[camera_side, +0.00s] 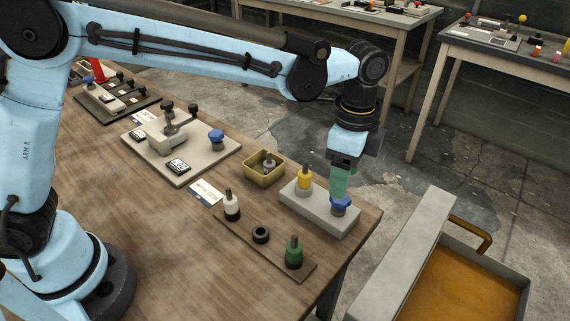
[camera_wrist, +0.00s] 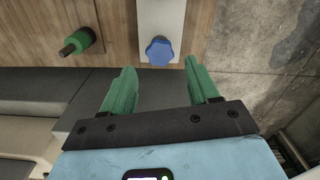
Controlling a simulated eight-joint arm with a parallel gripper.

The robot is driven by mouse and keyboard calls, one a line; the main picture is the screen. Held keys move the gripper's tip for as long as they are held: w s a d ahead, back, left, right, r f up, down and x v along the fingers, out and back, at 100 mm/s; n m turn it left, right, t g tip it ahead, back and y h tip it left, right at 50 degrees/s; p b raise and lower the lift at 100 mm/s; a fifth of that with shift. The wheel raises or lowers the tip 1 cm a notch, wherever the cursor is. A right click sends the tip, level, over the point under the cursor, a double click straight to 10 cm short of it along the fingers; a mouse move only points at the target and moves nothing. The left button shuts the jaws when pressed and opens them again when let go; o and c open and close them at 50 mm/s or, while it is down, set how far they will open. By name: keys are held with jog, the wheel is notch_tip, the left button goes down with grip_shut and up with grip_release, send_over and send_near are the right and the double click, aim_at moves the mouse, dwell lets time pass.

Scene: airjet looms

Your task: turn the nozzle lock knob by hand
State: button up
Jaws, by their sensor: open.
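A blue lobed knob (camera_side: 341,204) sits at the near right end of a grey block (camera_side: 313,215), by the table's corner. Another blue knob (camera_side: 216,137) stands on a beige plate (camera_side: 184,168) farther left; no label tells which is the nozzle lock knob. My gripper (camera_side: 339,190) points down at the grey block's knob, its green fingers close to the knob's top. In the wrist view my open, empty gripper (camera_wrist: 160,68) has the blue knob (camera_wrist: 159,50) just ahead of its fingertips, sideways between them. Whether a finger touches it I cannot tell.
A yellow-topped piece (camera_side: 304,178) stands on the same block, close to my gripper. A yellow tray (camera_side: 263,172) is to the left. A brown strip (camera_side: 268,260) in front carries white, black and green pieces. A grey bin (camera_side: 470,284) stands right of the table.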

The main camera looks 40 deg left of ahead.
aim_at(340, 204)
jog(key=shift+f, duration=2.35)
jog(key=shift+f, duration=0.1)
jog(key=c, duration=0.8)
